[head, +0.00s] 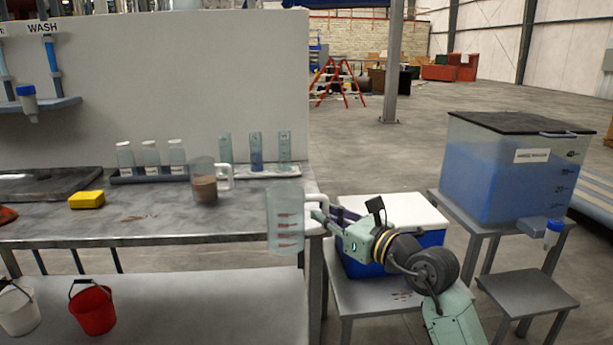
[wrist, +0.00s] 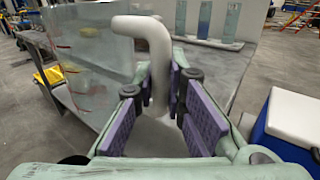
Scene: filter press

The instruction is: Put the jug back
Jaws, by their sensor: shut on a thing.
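A clear jug (head: 285,222) with reddish marks on its side hangs at the right end of the bench, in front of its edge. My gripper (head: 318,219) is shut on the jug's white handle, to the right of the jug. In the wrist view the white handle (wrist: 152,50) rises between the purple pads of my gripper (wrist: 158,105), and the jug's clear wall (wrist: 95,65) fills the upper left. The jug looks upright and empty. A second jug (head: 204,183) with brown contents and a white handle stands on the bench behind it.
The grey bench (head: 150,222) holds a yellow sponge (head: 87,200), a rack of bottles (head: 151,163) and several cylinders (head: 256,152). A blue cooler (head: 365,262) sits on a low stand under my arm. A blue-filled tank (head: 500,180) stands at right. Bare bench shows front centre.

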